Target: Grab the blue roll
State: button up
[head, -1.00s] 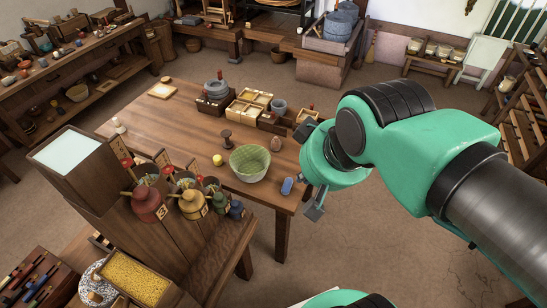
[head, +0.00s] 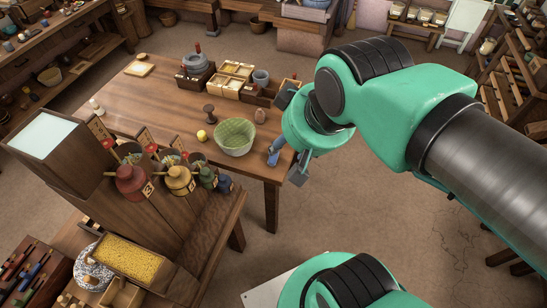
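The blue roll (head: 273,157) lies near the right front edge of the wooden table (head: 165,109), just right of a green woven bowl (head: 235,137). My gripper (head: 289,137) is at the table's right edge, beside the roll in the picture. Its two fingers are spread wide apart, one toward the back and one toward the front, with nothing seen held between them. The green gripper body comes up close to the roll's right side. I cannot tell the height of the fingers above the table or whether they touch the roll.
A yellow ball (head: 201,134), a dark wooden spool (head: 209,114) and a brown egg-shaped object (head: 260,116) stand near the bowl. Boxes and a grey quern (head: 195,64) fill the table's back. Pots (head: 132,181) stand on the cabinet at front left.

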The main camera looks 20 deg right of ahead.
jog(key=shift+o, duration=1.3)
jog(key=w+d+f+m+g+p, duration=0.2)
jog(key=w+d+f, duration=0.1)
jog(key=w, duration=0.7)
jog(key=w+d+f+m+g+p, duration=0.2)
jog(key=w+f, duration=0.2)
jog(key=w, duration=0.7)
jog(key=w+d+f+m+g+p, duration=0.1)
jog(key=w+f, duration=0.4)
jog(key=f, duration=0.7)
jog(key=w+d+f+m+g+y+p, duration=0.1)
jog(key=w+d+f, duration=0.4)
jog(key=f, duration=0.7)
jog(key=shift+d+m+g+p, duration=0.5)
jog(key=shift+d+m+p, duration=0.25)
jog(key=shift+m, duration=0.25)
